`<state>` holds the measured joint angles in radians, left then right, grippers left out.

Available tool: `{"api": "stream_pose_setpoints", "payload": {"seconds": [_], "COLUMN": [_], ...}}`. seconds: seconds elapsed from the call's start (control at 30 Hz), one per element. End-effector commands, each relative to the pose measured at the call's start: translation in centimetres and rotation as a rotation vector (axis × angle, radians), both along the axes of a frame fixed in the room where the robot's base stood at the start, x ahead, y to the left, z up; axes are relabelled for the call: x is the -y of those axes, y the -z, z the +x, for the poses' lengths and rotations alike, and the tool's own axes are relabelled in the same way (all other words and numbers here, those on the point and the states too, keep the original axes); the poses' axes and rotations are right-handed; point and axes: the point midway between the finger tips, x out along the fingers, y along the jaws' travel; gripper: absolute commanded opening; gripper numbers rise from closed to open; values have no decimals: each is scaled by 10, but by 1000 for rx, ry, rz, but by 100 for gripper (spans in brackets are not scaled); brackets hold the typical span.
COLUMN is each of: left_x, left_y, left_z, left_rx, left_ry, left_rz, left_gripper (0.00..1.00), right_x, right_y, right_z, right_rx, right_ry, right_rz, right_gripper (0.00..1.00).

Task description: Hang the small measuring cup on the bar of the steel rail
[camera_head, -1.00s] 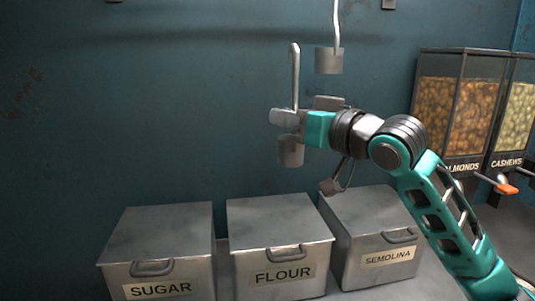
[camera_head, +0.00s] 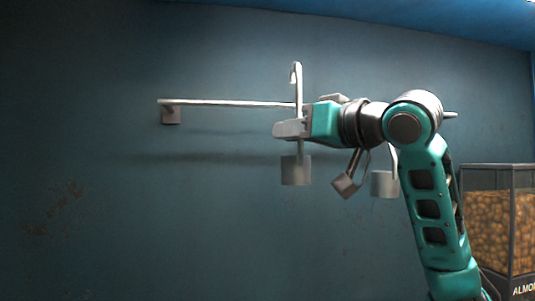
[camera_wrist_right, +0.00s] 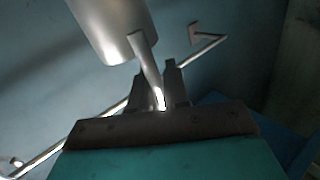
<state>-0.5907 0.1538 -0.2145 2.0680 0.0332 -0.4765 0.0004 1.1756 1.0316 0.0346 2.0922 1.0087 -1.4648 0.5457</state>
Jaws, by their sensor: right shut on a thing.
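My right gripper (camera_head: 291,129) is shut on the long upright handle of the small measuring cup (camera_head: 296,171). The grey cup hangs below the fingers, and the hooked handle top rises above them. In the right wrist view the cup (camera_wrist_right: 112,28) is at the top, its handle between my fingers (camera_wrist_right: 160,88). The steel rail's bar (camera_head: 230,103) runs across the wall; the hook top shows higher than the bar in the head view. I cannot tell the depth gap between hook and bar. The bar also crosses the right wrist view (camera_wrist_right: 202,52). My left gripper is not in view.
A second measuring cup (camera_head: 384,185) hangs to the right, its handle partly hidden by my right arm. A wall bracket (camera_head: 171,116) holds the rail's left end. An almond dispenser (camera_head: 498,225) stands at the right. The bar's left stretch is clear.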

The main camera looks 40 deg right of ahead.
Motion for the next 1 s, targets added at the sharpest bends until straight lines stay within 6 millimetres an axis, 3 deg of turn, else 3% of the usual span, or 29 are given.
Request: {"api": "stream_pose_setpoints", "payload": {"seconds": [0.27, 1.0], "left_x": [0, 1], "left_y": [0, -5], "left_z": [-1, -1], "left_rx": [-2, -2], "left_ry": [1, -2], "left_rz": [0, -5], "left_gripper": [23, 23], "right_x": [7, 35], "right_y": [-3, -3], "right_z": [4, 56], "right_rx": [-2, -2], "right_ry": [5, 4], "right_rz": [2, 2], "right_gripper": [0, 0]}}
